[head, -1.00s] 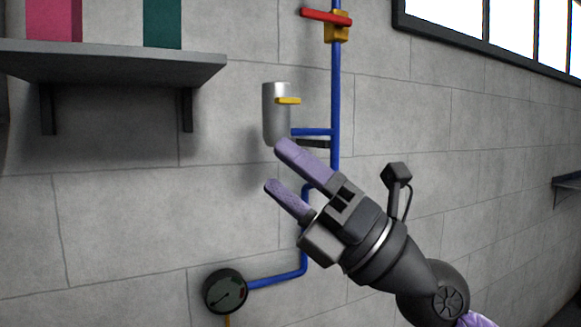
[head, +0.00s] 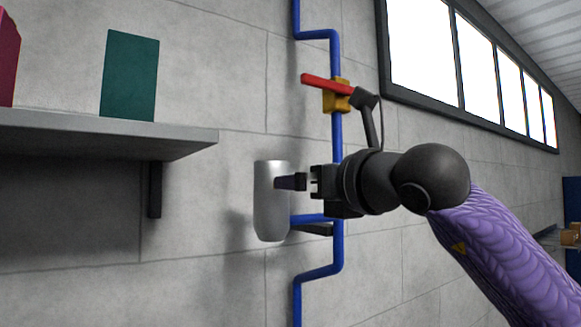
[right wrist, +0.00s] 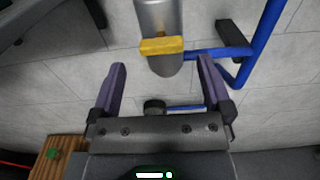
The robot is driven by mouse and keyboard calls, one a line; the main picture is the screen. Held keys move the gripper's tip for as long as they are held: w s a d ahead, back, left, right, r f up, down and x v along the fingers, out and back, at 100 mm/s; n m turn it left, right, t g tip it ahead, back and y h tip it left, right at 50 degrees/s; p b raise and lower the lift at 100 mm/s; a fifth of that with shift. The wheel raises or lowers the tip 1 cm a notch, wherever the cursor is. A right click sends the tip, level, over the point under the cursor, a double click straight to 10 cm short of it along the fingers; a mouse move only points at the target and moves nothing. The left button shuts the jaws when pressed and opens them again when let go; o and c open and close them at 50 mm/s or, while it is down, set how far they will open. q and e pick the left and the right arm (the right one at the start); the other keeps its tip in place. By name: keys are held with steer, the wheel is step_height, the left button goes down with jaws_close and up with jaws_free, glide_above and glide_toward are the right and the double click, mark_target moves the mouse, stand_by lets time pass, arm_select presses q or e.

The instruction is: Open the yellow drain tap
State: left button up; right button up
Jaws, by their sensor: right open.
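The yellow drain tap (right wrist: 161,46) is a short yellow bar lying crosswise on the front of a silver cylinder (right wrist: 157,18), near its rounded lower end. In the head view the cylinder (head: 271,215) hangs by the blue pipe, and the tap is hidden behind my right gripper (head: 283,183). In the right wrist view my right gripper (right wrist: 160,66) is open and empty. Its two purple fingers stand to either side of the tap, with clear gaps, and I see no contact. My left gripper is in no view.
A blue pipe (head: 337,155) runs up the wall right of the cylinder, with a red lever (head: 322,83) on a yellow valve above my gripper. A grey shelf (head: 110,137) with upright boards juts out at left. A wooden surface (right wrist: 55,157) shows at lower left in the wrist view.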

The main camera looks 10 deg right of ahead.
steer(key=p+x, duration=0.1)
steer(key=x, duration=0.3)
steer(key=shift+w+p, duration=0.2)
steer(key=shift+p, duration=0.1)
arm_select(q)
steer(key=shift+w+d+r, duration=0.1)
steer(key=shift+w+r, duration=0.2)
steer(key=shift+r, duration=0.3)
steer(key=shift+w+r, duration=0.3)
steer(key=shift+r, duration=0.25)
arm_select(e)
steer(key=shift+s+f, duration=0.1)
steer(key=shift+c, duration=1.3)
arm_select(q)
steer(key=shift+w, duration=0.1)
arm_select(e)
steer(key=c, duration=0.9)
